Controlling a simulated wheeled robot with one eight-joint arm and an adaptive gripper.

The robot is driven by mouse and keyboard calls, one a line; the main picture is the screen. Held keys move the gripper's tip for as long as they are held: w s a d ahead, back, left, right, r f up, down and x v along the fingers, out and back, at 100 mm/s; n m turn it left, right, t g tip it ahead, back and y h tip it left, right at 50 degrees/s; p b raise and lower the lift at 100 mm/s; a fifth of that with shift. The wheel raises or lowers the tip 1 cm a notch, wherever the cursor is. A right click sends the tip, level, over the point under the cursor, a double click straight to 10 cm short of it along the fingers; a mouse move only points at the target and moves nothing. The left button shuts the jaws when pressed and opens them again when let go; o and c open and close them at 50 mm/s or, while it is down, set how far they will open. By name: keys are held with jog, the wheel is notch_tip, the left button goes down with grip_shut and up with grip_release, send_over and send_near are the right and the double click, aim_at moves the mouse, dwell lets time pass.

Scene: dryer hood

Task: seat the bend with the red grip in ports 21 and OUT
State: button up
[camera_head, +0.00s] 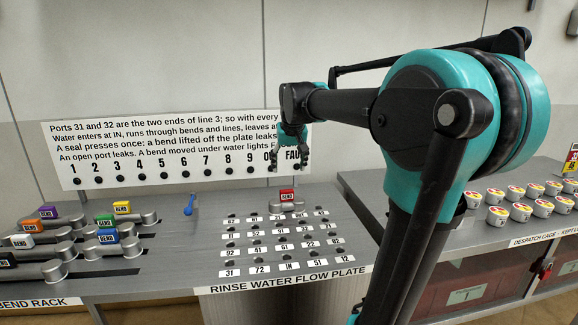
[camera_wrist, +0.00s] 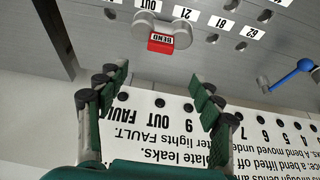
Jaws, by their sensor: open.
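The bend with the red grip (camera_head: 287,195) sits at the back edge of the rinse water flow plate (camera_head: 234,259). In the wrist view the bend (camera_wrist: 163,38) lies beside the OUT and 21 labels, with its two ends over the spots next to them. Those ports are hidden under it, so I cannot tell how deep it sits. My gripper (camera_head: 289,166) is open and empty, apart from the bend and above and behind it in the head view. The wrist view shows both fingers of my gripper (camera_wrist: 158,78) spread, with the red grip just beyond the tips.
Bends with other coloured grips lie on the bend rack (camera_head: 110,272) at the left. A blue tool (camera_head: 189,205) stands between rack and plate. A sign board (camera_head: 170,160) stands behind, with a row of numbered dots. White cups (camera_head: 520,212) stand on the right counter.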

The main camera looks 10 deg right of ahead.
notch_tip(320, 180, up, 8)
dwell(0.7)
jog(key=shift+s, duration=0.1)
